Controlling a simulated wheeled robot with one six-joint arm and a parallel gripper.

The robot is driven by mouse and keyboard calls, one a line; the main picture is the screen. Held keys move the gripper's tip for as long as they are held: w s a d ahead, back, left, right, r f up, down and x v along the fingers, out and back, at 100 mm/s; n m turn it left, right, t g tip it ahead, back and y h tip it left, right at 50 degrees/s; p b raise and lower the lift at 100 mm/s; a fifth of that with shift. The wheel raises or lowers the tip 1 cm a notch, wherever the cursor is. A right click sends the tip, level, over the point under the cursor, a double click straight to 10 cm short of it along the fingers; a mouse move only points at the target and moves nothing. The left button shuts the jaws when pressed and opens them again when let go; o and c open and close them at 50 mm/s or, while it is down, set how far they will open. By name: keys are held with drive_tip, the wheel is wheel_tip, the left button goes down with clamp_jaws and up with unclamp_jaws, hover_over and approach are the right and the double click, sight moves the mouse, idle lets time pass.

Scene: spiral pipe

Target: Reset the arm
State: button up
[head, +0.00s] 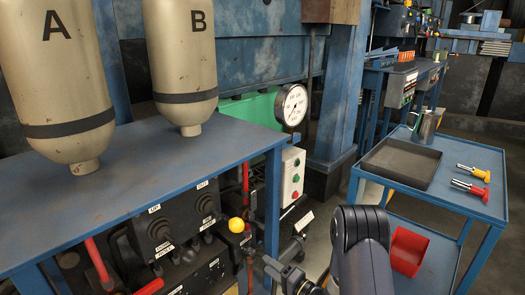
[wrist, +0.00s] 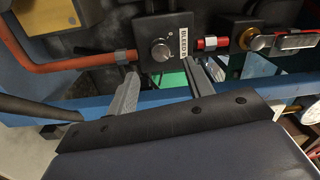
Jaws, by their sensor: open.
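My arm (head: 360,245) shows at the bottom of the head view, folded in front of the gap between the blue bench and the blue cart. My gripper (wrist: 162,80) is open in the wrist view, its two grey fingers apart with nothing held between them. Beyond the fingers is a dark valve block (wrist: 163,50) labelled BLEED B, with a round knob. I cannot tell whether the fingers touch anything near it.
Tanks A (head: 60,80) and B (head: 185,60) hang over the blue bench (head: 140,170). A gauge (head: 291,104) and a button box (head: 292,173) stand beside it. The cart (head: 455,207) at right holds a black tray (head: 402,163) and two connectors, yellow (head: 480,173) and red (head: 470,188).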

sight(253, 254)
drive_tip(key=b+x, duration=0.1)
drive_tip(key=x, duration=0.5)
drive_tip(key=shift+w+a, duration=0.25)
drive_tip(key=shift+a, duration=0.1)
drive_tip(key=shift+d+n+b, duration=0.2)
drive_tip(key=shift+n+b, duration=0.25)
drive_tip(key=shift+n, duration=0.65)
drive_tip(key=n+b, duration=0.1)
drive_tip(key=n, duration=0.2)
drive_tip(key=shift+n, duration=0.3)
drive_tip(key=n+b, duration=0.2)
drive_tip(key=n, duration=0.3)
drive_tip(key=shift+g+b, duration=0.3)
drive_tip(key=shift+b, duration=0.05)
drive_tip(key=n+b, duration=0.2)
drive_tip(key=n, duration=0.2)
drive_tip(key=n+b, duration=0.1)
drive_tip(key=n, duration=0.2)
drive_tip(key=shift+r+n+b, duration=0.1)
drive_tip(key=shift+n+b, duration=0.25)
drive_tip(key=shift+n, duration=0.05)
drive_tip(key=shift+s+d, duration=0.4)
drive_tip(key=shift+r, duration=0.15)
